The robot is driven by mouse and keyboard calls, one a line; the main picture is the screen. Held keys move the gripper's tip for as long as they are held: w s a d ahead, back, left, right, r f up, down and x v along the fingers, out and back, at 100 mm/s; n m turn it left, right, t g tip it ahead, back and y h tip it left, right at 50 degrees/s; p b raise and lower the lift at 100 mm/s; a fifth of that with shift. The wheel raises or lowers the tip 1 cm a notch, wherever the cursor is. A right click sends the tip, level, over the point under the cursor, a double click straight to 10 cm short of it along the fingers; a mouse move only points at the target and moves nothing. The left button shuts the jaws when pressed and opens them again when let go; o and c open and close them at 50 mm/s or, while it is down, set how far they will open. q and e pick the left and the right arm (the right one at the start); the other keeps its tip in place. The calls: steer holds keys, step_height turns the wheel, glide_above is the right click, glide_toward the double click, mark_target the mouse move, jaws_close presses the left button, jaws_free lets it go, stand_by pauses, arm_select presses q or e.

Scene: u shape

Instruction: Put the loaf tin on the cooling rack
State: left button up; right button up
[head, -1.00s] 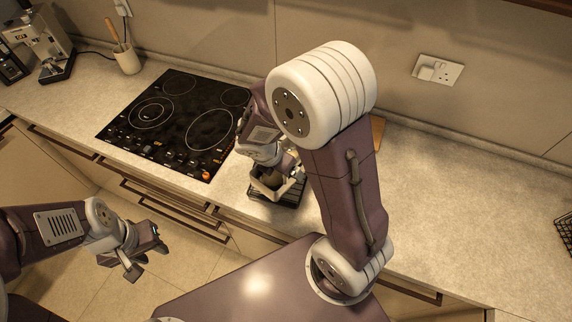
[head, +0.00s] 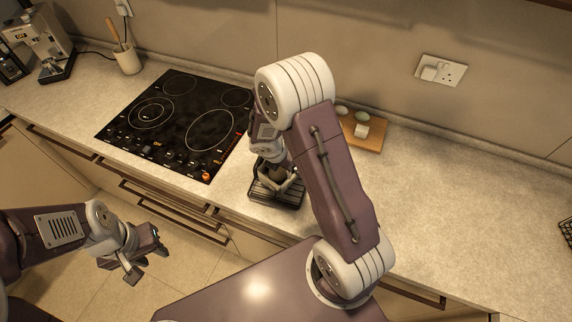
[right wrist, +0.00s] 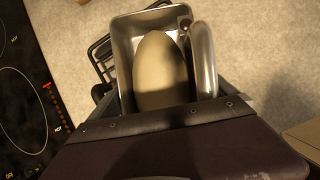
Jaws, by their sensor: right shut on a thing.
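The grey metal loaf tin (right wrist: 150,25) fills the middle of the right wrist view. My right gripper (head: 277,184) is shut on it at its right wall. A rounded pale shape and a silvery one lie on either side of that wall. The black wire cooling rack (head: 287,201) is on the counter under the tin; part of it also shows left of the tin in the right wrist view (right wrist: 100,62). I cannot tell whether the tin touches the rack. My left gripper (head: 146,262) is open and empty, in front of the counter.
The black hob (head: 180,120) lies left of the rack. A wooden board (head: 366,134) with small items is behind my right arm. A utensil pot (head: 127,61) and coffee machine (head: 45,40) stand at the back left.

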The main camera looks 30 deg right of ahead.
steer(key=o, duration=1.7)
steer(key=shift+s, duration=0.1)
steer(key=shift+r, duration=0.2)
steer(key=p+v, duration=0.3)
steer(key=v, duration=0.8)
steer(key=s+a+m+y, duration=0.1)
steer(key=s+m, duration=0.3)
steer(key=m, duration=0.4)
steer(key=s+a+m+y, duration=0.1)
steer(key=s+m, duration=0.3)
steer(key=m, duration=0.4)
steer(key=s+a+r+m+g+y, duration=0.1)
steer(key=s+m, duration=0.3)
steer(key=m, duration=0.4)
steer(key=shift+s+y, duration=0.1)
steer(key=shift+y, duration=0.6)
